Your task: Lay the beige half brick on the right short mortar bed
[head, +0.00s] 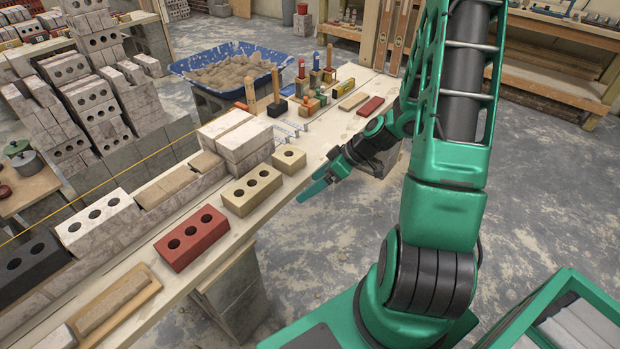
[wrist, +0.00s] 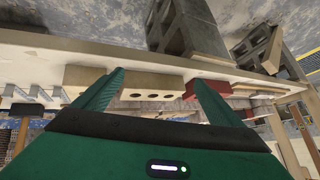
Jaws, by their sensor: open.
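The beige half brick (head: 289,160), a short block with one hole, stands on the pale plank at the right end of a row of loose bricks. A short tan mortar bed (head: 207,164) lies on the low wall, just left of stacked pale bricks; a longer tan strip (head: 166,187) lies further left. My gripper (head: 314,190) is open and empty, to the right of and nearer than the half brick, apart from it.
A beige three-hole brick (head: 251,189) and a red brick (head: 191,238) stand left of the half brick on the plank. Stacked pale bricks (head: 243,142) rise behind it. Small tools and blocks (head: 312,98) crowd the plank further back. Open floor (head: 330,260) lies in front.

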